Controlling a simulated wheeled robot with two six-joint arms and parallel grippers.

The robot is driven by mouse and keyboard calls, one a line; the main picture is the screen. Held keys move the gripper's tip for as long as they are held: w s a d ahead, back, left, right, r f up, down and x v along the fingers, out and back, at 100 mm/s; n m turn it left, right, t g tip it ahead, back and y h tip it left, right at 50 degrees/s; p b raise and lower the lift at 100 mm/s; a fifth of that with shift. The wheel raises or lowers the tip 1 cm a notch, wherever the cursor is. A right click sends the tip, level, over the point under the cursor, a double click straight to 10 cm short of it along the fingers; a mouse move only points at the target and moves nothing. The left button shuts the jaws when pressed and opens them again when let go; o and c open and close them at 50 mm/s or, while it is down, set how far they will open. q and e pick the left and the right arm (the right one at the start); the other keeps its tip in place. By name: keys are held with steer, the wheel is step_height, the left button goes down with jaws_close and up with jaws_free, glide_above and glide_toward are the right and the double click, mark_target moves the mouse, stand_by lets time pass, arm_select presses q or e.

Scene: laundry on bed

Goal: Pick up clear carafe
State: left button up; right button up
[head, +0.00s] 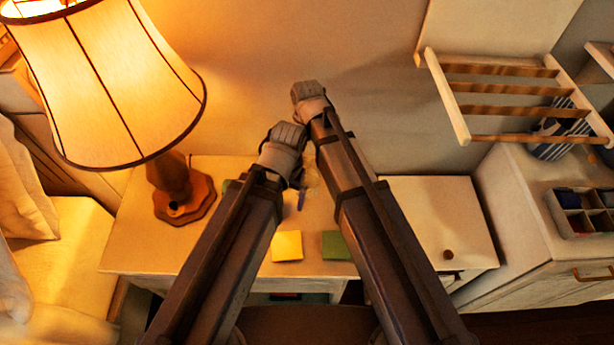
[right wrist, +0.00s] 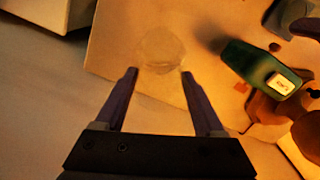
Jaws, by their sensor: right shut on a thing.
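The clear carafe (right wrist: 160,48) is faint and see-through in the right wrist view, between and just beyond the fingertips. In the head view a pale glassy patch of it (head: 313,178) shows between my two arms, over the small table. My right gripper (right wrist: 159,73) is shut on the carafe, one finger on each side. Whether the carafe touches the tabletop is not clear. In the head view the end of my left arm, with the left gripper (head: 284,148), is close beside the right arm. Its fingers are hidden.
A lit lamp (head: 170,190) stands on the table's left side. A yellow note (head: 287,246) and a green note (head: 337,245) lie at the table's front. A wooden rack (head: 510,90) is on the wall at right.

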arm_select(q)
steer(key=shift+r, duration=0.1)
arm_select(e)
steer(key=shift+r, duration=0.1)
jaws_close()
arm_select(q)
steer(key=shift+r+p, duration=0.2)
steer(key=shift+p, duration=0.1)
arm_select(e)
steer(key=shift+r, duration=0.2)
arm_select(q)
step_height(320, 180, up, 9)
steer(key=p, duration=0.9)
steer(key=shift+r, duration=0.2)
arm_select(e)
step_height(320, 180, up, 9)
steer(key=shift+r, duration=0.2)
